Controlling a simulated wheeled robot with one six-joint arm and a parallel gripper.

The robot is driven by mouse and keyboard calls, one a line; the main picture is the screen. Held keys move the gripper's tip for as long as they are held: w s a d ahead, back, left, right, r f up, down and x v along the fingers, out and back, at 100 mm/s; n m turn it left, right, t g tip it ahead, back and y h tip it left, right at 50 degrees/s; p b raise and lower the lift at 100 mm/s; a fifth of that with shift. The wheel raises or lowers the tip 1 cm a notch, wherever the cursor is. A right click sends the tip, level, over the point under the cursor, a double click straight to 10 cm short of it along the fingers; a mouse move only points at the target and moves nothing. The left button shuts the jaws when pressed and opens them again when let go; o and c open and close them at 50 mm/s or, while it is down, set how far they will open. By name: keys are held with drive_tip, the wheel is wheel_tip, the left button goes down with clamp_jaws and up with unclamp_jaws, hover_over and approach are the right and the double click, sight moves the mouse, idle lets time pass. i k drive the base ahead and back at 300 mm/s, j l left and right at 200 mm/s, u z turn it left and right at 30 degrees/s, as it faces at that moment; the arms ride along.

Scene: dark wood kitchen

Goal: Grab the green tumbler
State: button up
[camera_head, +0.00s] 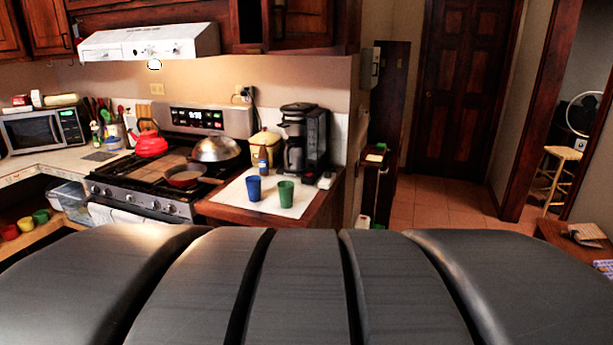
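The green tumbler (286,193) stands upright on a white mat (296,207) on the counter right of the stove. A blue tumbler (254,188) stands close to its left, with a small gap between them. Both tumblers are in plain view. My gripper does not show in the head view; a large dark grey ribbed part fills the lower part of the picture.
A black coffee maker (303,138) stands behind the green tumbler. A small bottle (263,160) and a yellow canister (266,143) stand behind the blue one. The stove (150,200) with pans is left. Tiled floor (440,205) lies open to the right.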

sight(286, 195)
drive_tip(key=i+z, duration=0.15)
drive_tip(key=i, duration=0.5)
drive_tip(key=i+z, duration=0.2)
drive_tip(key=i, duration=0.45)
drive_tip(key=i+j+z, duration=0.15)
drive_tip(key=i, duration=0.5)
drive_tip(key=j, duration=0.1)
